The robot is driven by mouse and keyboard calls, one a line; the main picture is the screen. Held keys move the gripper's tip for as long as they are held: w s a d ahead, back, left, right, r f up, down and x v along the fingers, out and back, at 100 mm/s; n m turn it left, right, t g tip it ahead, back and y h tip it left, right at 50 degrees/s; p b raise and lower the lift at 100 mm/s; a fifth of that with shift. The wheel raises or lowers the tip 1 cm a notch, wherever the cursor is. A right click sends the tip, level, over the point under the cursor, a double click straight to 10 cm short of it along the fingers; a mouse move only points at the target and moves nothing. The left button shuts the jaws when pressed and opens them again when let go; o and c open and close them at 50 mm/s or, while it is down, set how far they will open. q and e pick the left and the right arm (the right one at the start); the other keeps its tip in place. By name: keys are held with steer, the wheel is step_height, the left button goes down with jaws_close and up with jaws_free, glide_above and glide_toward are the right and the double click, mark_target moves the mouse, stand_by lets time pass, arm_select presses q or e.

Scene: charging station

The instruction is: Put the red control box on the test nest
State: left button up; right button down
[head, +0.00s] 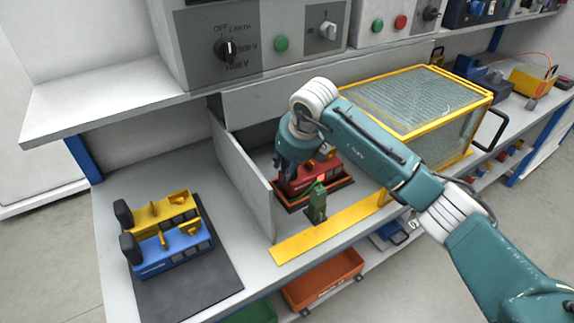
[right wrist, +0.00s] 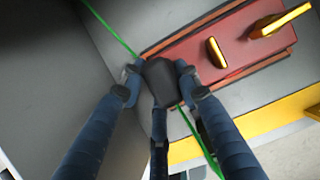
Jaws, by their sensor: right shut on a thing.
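The red control box (head: 297,184) is inside the walled bay, at the orange-brown rimmed test nest (head: 345,183). In the right wrist view the box (right wrist: 190,62) has a red top, yellow levers and a black knob (right wrist: 160,80) at one end. The nest's rim (right wrist: 160,44) shows along its edges. The box looks lined up within the rim; I cannot tell if it is fully seated. My right gripper (head: 285,166) reaches down over the box's left end. In the wrist view its fingers (right wrist: 160,78) are closed around the black knob. My left gripper is out of view.
A grey partition (head: 243,180) stands close left of my right gripper. A green post (head: 316,203) with a red top stands in front. A yellow-framed guard (head: 420,100) is at right. Blue (head: 170,252) and yellow (head: 160,212) boxes lie on a dark mat (head: 190,292).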

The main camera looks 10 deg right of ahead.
steer(key=shift+f, duration=0.5)
steer(key=c, duration=1.2)
jaws_free()
steer(key=shift+r, duration=0.1)
